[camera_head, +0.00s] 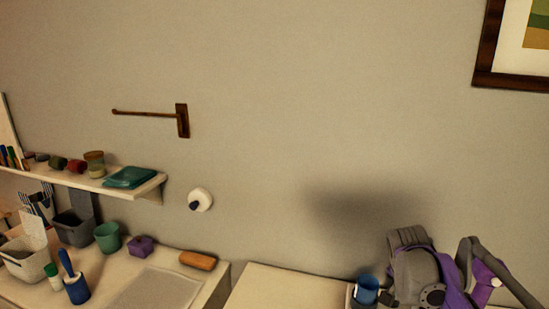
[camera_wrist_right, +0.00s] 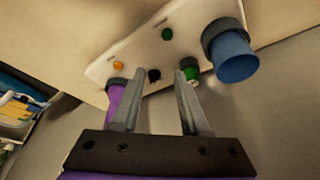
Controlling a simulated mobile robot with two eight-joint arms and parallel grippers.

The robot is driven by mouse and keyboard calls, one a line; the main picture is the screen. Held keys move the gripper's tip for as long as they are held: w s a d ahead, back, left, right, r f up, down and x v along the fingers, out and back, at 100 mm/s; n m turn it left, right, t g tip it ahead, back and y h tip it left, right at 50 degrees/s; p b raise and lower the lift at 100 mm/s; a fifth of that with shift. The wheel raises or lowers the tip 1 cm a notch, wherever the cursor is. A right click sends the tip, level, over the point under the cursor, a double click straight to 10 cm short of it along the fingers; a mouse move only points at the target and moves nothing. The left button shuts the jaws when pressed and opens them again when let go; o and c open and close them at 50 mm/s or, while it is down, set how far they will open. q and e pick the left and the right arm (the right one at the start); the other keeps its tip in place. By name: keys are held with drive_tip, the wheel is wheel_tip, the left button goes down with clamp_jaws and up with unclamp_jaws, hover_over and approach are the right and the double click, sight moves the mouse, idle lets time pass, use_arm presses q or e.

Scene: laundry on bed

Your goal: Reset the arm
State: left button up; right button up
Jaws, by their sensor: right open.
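My right gripper (camera_wrist_right: 157,76) shows in the right wrist view with its two grey fingers apart. Nothing is held between them. Beyond the fingertips lies a pale panel with small orange, black and green round pieces on it. A blue cup (camera_wrist_right: 236,62) with a dark rim is to the right of the fingers, apart from them. My grey and purple right arm (camera_head: 432,280) is at the lower right of the head view, beside the blue cup (camera_head: 366,290). My left gripper is not in view.
A wall shelf (camera_head: 150,188) holds jars and a teal folded item (camera_head: 130,177). The desk below carries a grey bin (camera_head: 75,228), a green cup (camera_head: 107,238), a purple box (camera_head: 141,246) and an orange-brown block (camera_head: 198,260). A wooden wall bar (camera_head: 182,120) sticks out above.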

drive_tip(key=s+a+f+n+t+y, duration=0.1)
drive_tip(key=s+a+f+n, duration=0.3)
drive_tip(key=s, duration=0.3)
drive_tip(key=s+a+f+n+t+y, duration=0.1)
drive_tip(key=s+a+f+n, duration=0.2)
drive_tip(key=s+a, duration=0.3)
drive_tip(key=s+a+f+n+t+y, duration=0.1)
drive_tip(key=s+a+f+n, duration=0.3)
drive_tip(key=s, duration=0.6)
drive_tip(key=shift+s+a+f+n+y, duration=0.15)
drive_tip(key=shift+a+f+n+y, duration=0.15)
drive_tip(key=shift+a+f, duration=0.35)
drive_tip(key=shift+r, duration=0.1)
